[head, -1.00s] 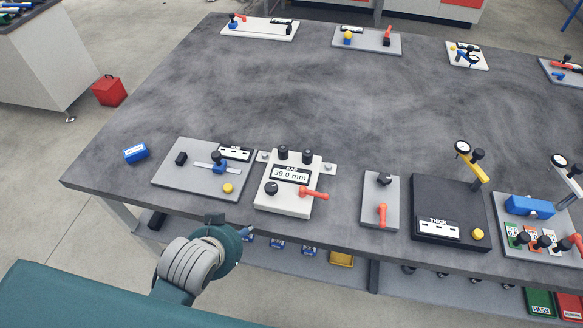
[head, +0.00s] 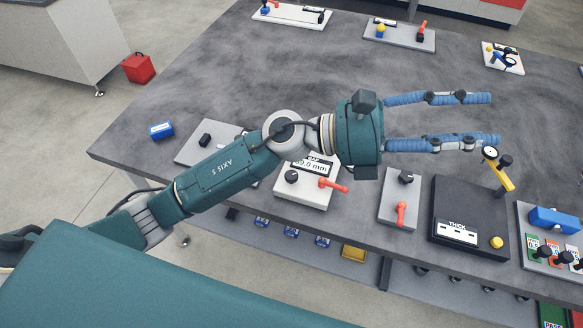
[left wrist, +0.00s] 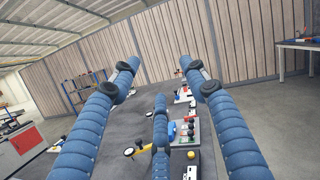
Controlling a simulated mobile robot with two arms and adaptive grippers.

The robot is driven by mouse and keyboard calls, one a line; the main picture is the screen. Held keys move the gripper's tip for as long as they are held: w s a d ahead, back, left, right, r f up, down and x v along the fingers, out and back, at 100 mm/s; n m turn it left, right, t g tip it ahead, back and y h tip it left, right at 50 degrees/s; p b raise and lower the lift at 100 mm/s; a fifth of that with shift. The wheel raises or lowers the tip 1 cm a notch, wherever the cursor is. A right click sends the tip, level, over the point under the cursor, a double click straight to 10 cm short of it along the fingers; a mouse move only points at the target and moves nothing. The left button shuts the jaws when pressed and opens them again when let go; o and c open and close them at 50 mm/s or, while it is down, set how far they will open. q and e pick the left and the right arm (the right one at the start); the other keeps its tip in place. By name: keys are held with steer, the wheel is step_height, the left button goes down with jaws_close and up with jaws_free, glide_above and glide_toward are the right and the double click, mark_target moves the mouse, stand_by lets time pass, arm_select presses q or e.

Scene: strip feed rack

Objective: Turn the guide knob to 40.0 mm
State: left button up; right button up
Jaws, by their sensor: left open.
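The white gap unit (head: 300,196) sits near the table's front edge, partly covered by my left arm. Its display (head: 312,165) is partly hidden; the visible part reads "9.0 mm". A black knob (head: 292,177) and a red lever (head: 333,185) show on its face. The two black knobs at its back edge are hidden behind my arm. My left gripper (head: 494,118) is open and empty, fingers pointing right, above the table and to the right of the gap unit. Its spread blue fingers also show in the left wrist view (left wrist: 158,72). My right gripper is not in view.
Right of the gap unit are a grey plate (head: 388,208) with a red lever and a black THICK unit (head: 448,242) with a yellow-armed dial gauge (head: 498,170). A blue block (head: 161,131) lies at the left. The table's middle (head: 270,80) is mostly clear.

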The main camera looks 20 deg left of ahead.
arm_select(q)
step_height(320, 180, down, 5)
steer(key=s+d+m+g+y, duration=0.1)
steer(key=s+m+g+y, duration=0.1)
steer(key=m+g+y, duration=0.3)
steer(key=m+t+y, duration=0.2)
steer(key=m+y, duration=0.8)
steer(key=y, duration=0.6)
glide_above(291, 173)
step_height(291, 173, down, 16)
step_height(291, 173, down, 9)
steer(key=p, duration=0.4)
steer(key=shift+s+f, duration=0.1)
steer(key=shift+f, duration=0.9)
